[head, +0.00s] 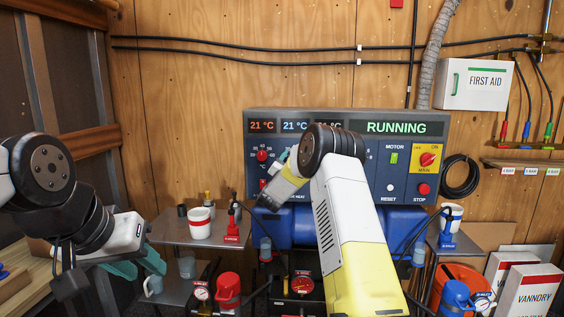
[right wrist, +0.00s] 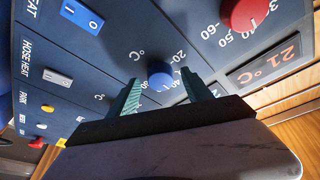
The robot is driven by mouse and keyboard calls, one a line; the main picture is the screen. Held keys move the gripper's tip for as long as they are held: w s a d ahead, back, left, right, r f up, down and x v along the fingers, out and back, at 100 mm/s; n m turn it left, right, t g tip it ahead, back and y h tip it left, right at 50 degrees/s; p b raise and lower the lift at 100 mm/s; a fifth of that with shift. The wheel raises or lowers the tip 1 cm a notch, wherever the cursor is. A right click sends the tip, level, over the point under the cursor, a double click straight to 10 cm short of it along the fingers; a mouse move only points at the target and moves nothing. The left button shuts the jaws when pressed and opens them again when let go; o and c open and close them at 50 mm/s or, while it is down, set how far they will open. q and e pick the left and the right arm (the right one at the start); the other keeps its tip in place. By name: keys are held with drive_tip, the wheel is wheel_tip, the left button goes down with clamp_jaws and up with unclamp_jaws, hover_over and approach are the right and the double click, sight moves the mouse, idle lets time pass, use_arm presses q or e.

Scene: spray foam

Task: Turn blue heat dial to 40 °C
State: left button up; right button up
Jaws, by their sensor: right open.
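The blue heat dial (right wrist: 160,74) is on the dark control panel in the right wrist view, with a white scale around it. My right gripper (right wrist: 162,92) is open, its teal fingers on either side of the dial. I cannot tell whether they touch it. In the head view my right arm hides the blue dial, and the right gripper (head: 279,178) is at the panel's left part. A blue-lit display (head: 295,126) reads 21 °C. My left gripper (head: 138,265) is open and empty at the lower left, away from the panel.
A red dial (right wrist: 245,12) is beside the blue one, near a display (right wrist: 272,61) reading 21 °C. Switches (right wrist: 82,14) line the panel. The status display (head: 396,128) reads RUNNING. A red-and-white mug (head: 200,224) stands on the left shelf. Red gauges and hoses are below the panel.

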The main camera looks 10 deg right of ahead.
drive_tip(key=v, duration=0.7)
drive_tip(key=shift+s, duration=0.15)
drive_tip(key=shift+a, duration=0.1)
drive_tip(key=s+a+r+n+y, duration=0.5)
drive_tip(key=r+y, duration=0.3)
drive_tip(key=s+a+r+n+g+y, duration=0.2)
drive_tip(key=s+a+n+g+y, duration=0.15)
drive_tip(key=s, duration=0.65)
drive_tip(key=s+d+f+n+g, duration=0.1)
drive_tip(key=s+f+g, duration=0.3)
drive_tip(key=s, duration=1.3)
drive_tip(key=s+d+f+n+g, duration=0.1)
drive_tip(key=s+f+n+g, duration=0.2)
drive_tip(key=s, duration=1.4)
drive_tip(key=shift+f+n+g+y, duration=0.35)
drive_tip(key=shift+f+g, duration=0.3)
drive_tip(key=shift+f, duration=0.3)
drive_tip(key=shift+w+a, duration=0.1)
